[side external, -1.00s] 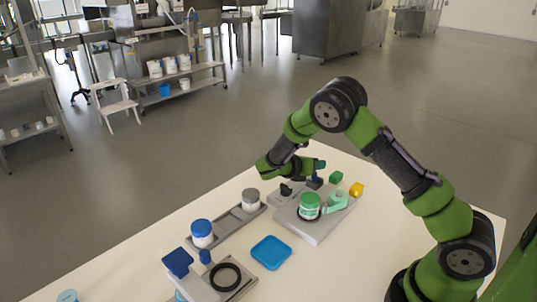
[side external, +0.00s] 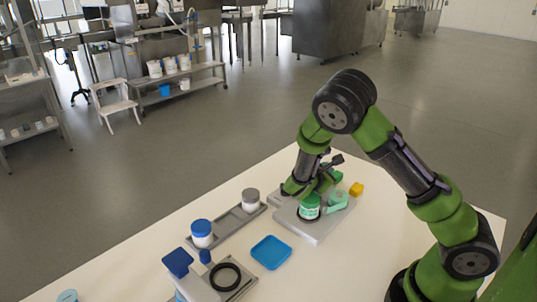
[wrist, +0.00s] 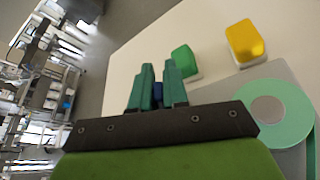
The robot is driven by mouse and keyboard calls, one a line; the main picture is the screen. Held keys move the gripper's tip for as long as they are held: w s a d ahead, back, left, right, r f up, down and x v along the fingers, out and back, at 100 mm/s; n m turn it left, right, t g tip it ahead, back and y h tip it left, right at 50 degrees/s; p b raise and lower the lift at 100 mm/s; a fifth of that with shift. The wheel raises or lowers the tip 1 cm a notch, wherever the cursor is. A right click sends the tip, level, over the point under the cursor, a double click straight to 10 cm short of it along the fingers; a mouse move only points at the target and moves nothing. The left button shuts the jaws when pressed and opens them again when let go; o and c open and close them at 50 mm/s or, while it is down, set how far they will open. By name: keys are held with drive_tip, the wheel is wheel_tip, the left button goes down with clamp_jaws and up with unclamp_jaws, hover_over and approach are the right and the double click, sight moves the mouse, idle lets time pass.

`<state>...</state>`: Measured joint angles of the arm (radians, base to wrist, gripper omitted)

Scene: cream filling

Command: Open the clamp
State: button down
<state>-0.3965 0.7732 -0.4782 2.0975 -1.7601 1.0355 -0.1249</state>
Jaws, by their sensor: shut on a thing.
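The clamp's dark blue part (wrist: 157,90) shows between my gripper's two green fingers in the wrist view. My gripper (wrist: 159,72) is shut on this blue part. In the side view my gripper (side external: 322,184) is low over the grey base plate (side external: 318,232), behind the green-lidded jar (side external: 309,207), and hides most of the clamp. The jar stands upright on the plate. A mint-green rounded part (side external: 337,201) sits beside the jar on the plate. I cannot tell from these views how far the clamp is open.
A green block (wrist: 184,60) and a yellow block (wrist: 244,42) lie beyond the plate. A grey rack (side external: 232,222) holds a blue-lidded jar (side external: 202,234) and a grey-lidded jar (side external: 250,200). A blue tray (side external: 271,252) and a station with a black ring (side external: 225,277) are nearer the camera.

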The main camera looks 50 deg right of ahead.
drive_tip(key=shift+s, duration=0.15)
idle(0.4)
drive_tip(key=c, duration=1.2)
unclamp_jaws()
